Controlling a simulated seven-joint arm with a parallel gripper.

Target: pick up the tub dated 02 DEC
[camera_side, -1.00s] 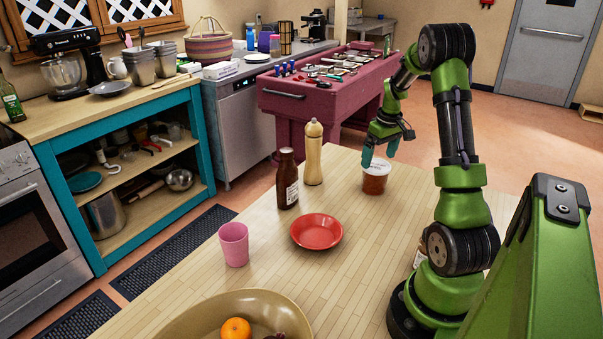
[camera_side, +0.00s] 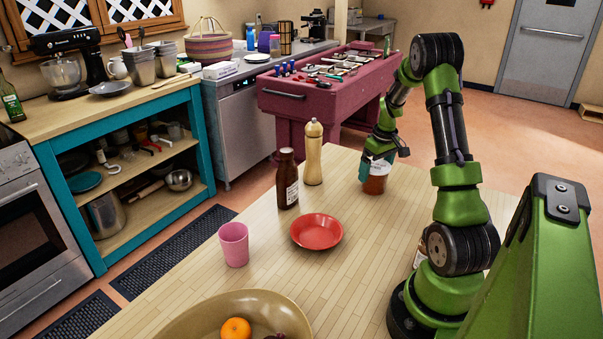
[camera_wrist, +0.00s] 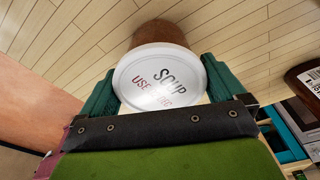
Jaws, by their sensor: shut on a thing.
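A tub (camera_side: 375,185) with red-brown contents and a white lid stands upright near the far edge of the wooden table. In the wrist view its lid (camera_wrist: 150,68) reads "SOUP" in black and "USE" in red below. The red line's end looks like "DEC", but the day number cannot be read. My gripper (camera_side: 376,171) is shut on this tub, with a teal finger on either side of it just under the lid. The tub appears to rest on the table.
A dark brown bottle (camera_side: 287,180) and a tan bottle (camera_side: 313,155) stand left of the tub. A red plate (camera_side: 316,232), a pink cup (camera_side: 234,245) and a bowl with fruit (camera_side: 190,325) are nearer. A pale item (camera_side: 419,256) is mostly hidden behind my arm.

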